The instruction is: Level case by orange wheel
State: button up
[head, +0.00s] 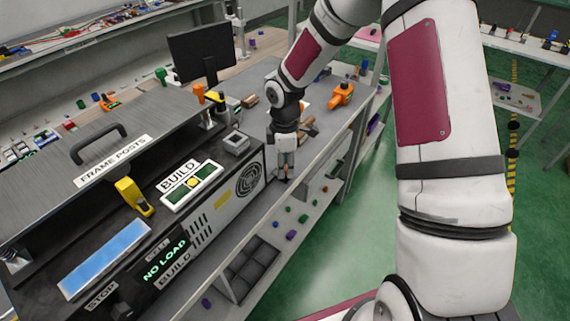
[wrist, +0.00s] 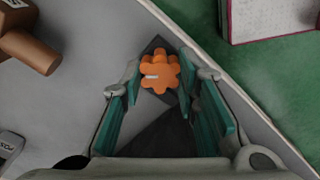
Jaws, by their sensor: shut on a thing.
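The orange wheel (wrist: 160,74) is a lobed knob with a small pale mark on its left part. It sits over a dark square plate (wrist: 150,52) in the wrist view. My gripper (wrist: 161,82) has its teal finger pads on either side of the wheel and is shut on it. In the head view my gripper (head: 285,172) points down beside the right end of a grey and black machine case (head: 222,207) with a round fan grille. The wheel is hidden there. I cannot tell from these frames whether the case is level.
The panel holds a BUILD label (head: 178,176), a NO LOAD display (head: 165,260) and a yellow handle (head: 134,196). An orange clamp-like object (head: 342,95) lies on the bench behind my gripper. A brown cylindrical thing (wrist: 28,45) lies left in the wrist view. Green floor (head: 360,220) is open at right.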

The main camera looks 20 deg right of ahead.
jog(key=o, duration=1.2)
jog(key=shift+c, duration=0.2)
jog(key=shift+r, duration=0.1)
notch_tip(320, 180, up, 12)
